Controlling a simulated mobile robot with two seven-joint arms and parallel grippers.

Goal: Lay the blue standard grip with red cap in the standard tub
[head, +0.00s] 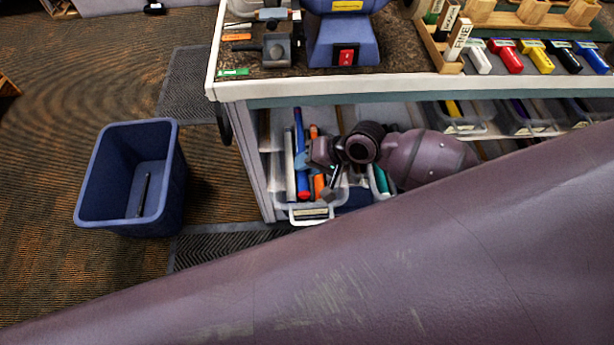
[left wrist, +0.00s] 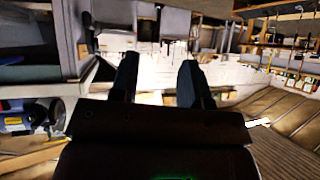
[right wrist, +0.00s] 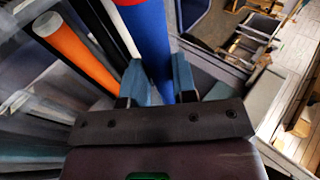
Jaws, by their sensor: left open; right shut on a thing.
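The blue grip with the red cap (head: 299,135) stretches lengthwise at the left side of the shelf under the bench, its red end toward the front. My right gripper (head: 304,160) is shut on it from the right. In the right wrist view the blue grip (right wrist: 149,45) passes between the two fingers (right wrist: 160,82). A clear tub (head: 308,213) with a front label lies under the grip's red end; the label is too small to read. Whether the grip touches the tub floor cannot be told. My left gripper (left wrist: 158,82) is open and empty, away from the bench.
An orange grip (head: 315,180) lies just right of the blue one, also in the right wrist view (right wrist: 75,48). The cabinet's side wall (head: 252,150) is close on the left. More tubs (head: 525,122) stand right. A blue bin (head: 90,190) stands on the floor.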

